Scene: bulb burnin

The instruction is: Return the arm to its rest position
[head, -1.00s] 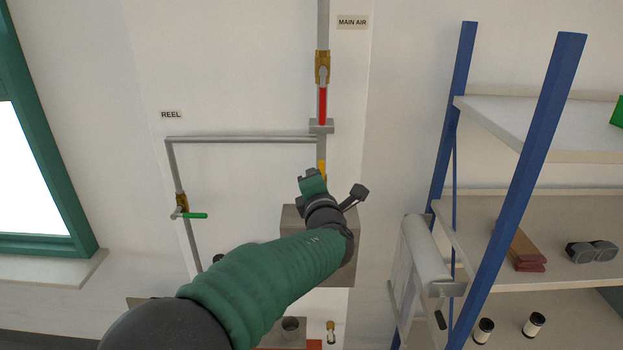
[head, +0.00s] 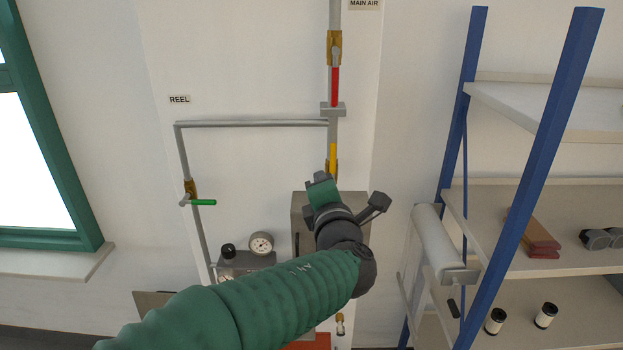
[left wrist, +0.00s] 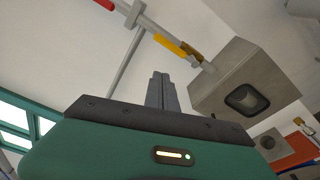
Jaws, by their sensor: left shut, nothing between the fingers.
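My left arm comes in from the lower left of the head view in a green sleeve. Its gripper (head: 318,182) points up, in front of a grey box (head: 302,215) on the wall and just below the yellow valve handle (head: 333,158). In the left wrist view the two fingers (left wrist: 161,85) stand together, shut and empty. There the yellow handle (left wrist: 170,44) is up and right of the fingertips, and the grey box (left wrist: 235,80) is to the right, apart from the fingers. My right gripper is in neither view.
A red-handled valve (head: 335,85) is on the upper pipe, and a green-handled valve (head: 203,202) on the left branch. A pressure gauge (head: 261,243) sits lower left. A blue-post shelf (head: 520,190) with a paper roll (head: 438,240) stands at right. A window (head: 35,160) is at left.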

